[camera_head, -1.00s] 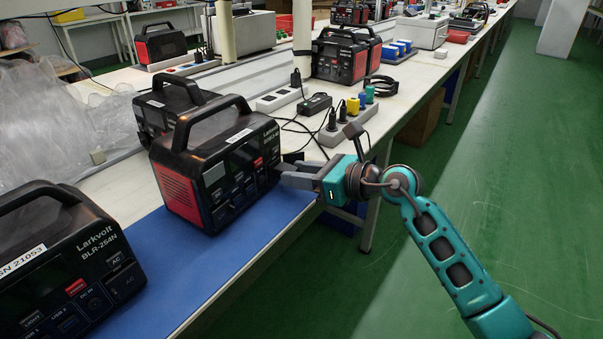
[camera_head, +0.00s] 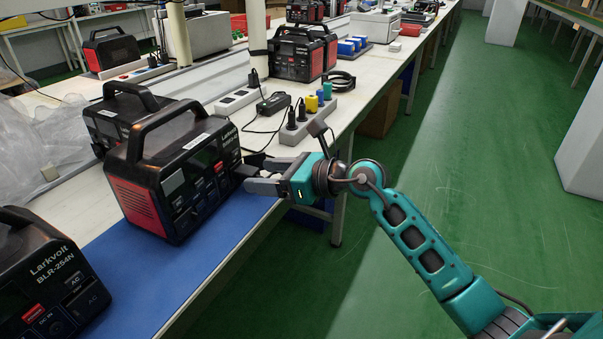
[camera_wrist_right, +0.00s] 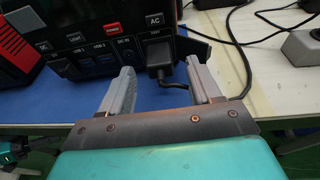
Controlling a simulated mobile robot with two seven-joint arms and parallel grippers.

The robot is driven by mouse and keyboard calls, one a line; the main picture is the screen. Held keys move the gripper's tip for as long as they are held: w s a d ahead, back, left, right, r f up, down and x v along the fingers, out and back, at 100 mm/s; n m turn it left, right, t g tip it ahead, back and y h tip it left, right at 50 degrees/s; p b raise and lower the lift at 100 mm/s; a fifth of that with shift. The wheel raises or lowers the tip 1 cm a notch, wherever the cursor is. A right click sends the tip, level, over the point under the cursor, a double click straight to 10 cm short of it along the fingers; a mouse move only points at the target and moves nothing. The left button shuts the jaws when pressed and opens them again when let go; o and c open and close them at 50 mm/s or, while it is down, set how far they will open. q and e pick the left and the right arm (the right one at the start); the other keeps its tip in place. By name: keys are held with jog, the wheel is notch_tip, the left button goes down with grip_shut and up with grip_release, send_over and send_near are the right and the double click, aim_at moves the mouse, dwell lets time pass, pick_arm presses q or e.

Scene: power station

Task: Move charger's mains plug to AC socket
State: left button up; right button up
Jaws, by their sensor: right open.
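The middle power station (camera_head: 175,170), black with red sides, stands on the blue mat (camera_head: 215,222). A black plug (camera_wrist_right: 158,57) sits at its AC socket, under the AC button, in the right wrist view. It appears seated, and its cable runs under a finger to the right. The open socket cover (camera_wrist_right: 194,45) is beside it. My right gripper (camera_head: 258,176) is open at the station's front right. Its fingertips (camera_wrist_right: 158,76) stand on both sides of the plug, apart from it. The black charger brick (camera_head: 273,103) lies behind, on the bench. My left gripper is out of view.
A power strip (camera_head: 292,134) with black, yellow, blue and green plugs is behind my right gripper. Another strip (camera_head: 236,101) lies farther left. A second station (camera_head: 40,285) stands at the near left, and another is just behind the middle one. The green floor on the right is clear.

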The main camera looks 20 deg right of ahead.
jog(key=v, duration=1.1)
jog(key=shift+s+p, duration=0.2)
jog(key=shift+p, duration=0.25)
jog(key=shift+d+r, duration=0.1)
jog(key=shift+r, duration=0.05)
